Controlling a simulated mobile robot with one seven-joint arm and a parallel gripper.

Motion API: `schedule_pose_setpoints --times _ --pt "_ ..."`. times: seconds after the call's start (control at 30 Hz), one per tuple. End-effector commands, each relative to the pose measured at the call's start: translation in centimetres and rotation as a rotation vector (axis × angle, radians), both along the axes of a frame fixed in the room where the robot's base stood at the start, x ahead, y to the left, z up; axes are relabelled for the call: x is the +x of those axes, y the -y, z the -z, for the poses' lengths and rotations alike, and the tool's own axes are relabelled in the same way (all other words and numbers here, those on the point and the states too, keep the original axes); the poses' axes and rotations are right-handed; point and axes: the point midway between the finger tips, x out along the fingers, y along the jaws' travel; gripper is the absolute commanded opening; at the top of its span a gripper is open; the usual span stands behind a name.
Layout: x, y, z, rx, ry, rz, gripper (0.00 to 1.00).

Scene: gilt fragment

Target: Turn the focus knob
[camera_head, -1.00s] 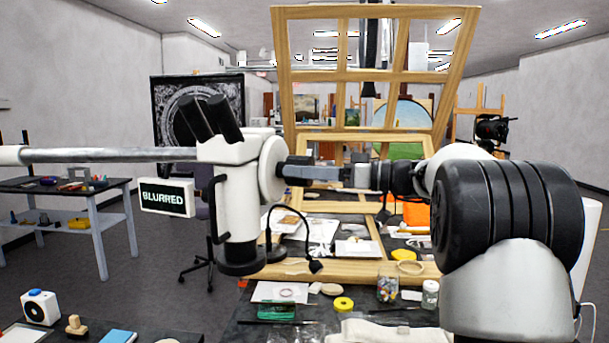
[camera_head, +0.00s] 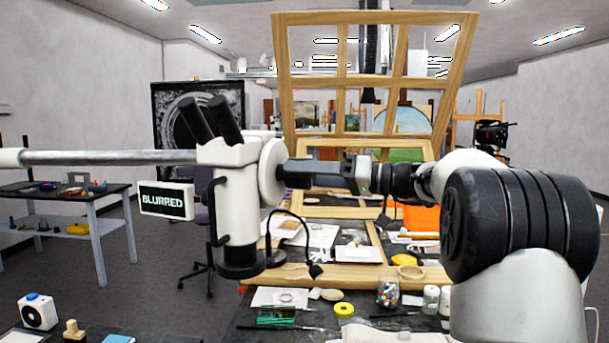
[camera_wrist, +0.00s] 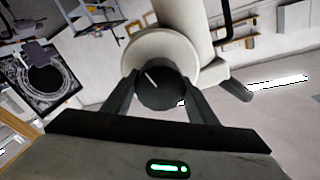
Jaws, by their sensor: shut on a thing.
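The white microscope (camera_head: 237,190) hangs at the end of a metal boom at centre left, with two black eyepieces at its top. Its focus knob (camera_wrist: 160,92) is dark and round with a white line mark, on the round white side housing (camera_head: 271,172). My gripper (camera_head: 286,173) reaches in from the right, its fingers on either side of the knob and shut on it. The wrist view shows the white line tilted toward the upper left. A small sign (camera_head: 166,200) on the microscope's left reads "BLURRED".
A wooden lattice frame (camera_head: 282,85) stands behind the gripper. Below is a cluttered black table with a yellow tape roll (camera_head: 344,310) and jars (camera_head: 431,299). A dark cable lamp hangs beside the microscope. A side table (camera_head: 66,190) stands at left.

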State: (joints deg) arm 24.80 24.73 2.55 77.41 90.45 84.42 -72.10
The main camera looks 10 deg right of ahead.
Motion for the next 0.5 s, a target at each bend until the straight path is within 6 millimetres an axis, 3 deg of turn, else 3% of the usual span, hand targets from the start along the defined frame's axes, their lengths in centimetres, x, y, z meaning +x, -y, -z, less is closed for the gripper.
schedule_pose_setpoints --times 0.13,0.17,0.27,0.5 --pt "-0.02 0.01 0.00 0.000 0.001 0.000 0.30" --pt "-0.02 0.01 0.00 0.000 0.001 0.000 0.56" --pt "-0.02 0.01 0.00 0.000 0.001 0.000 0.71" --pt "0.00 0.01 0.00 -0.001 0.002 0.000 0.71"
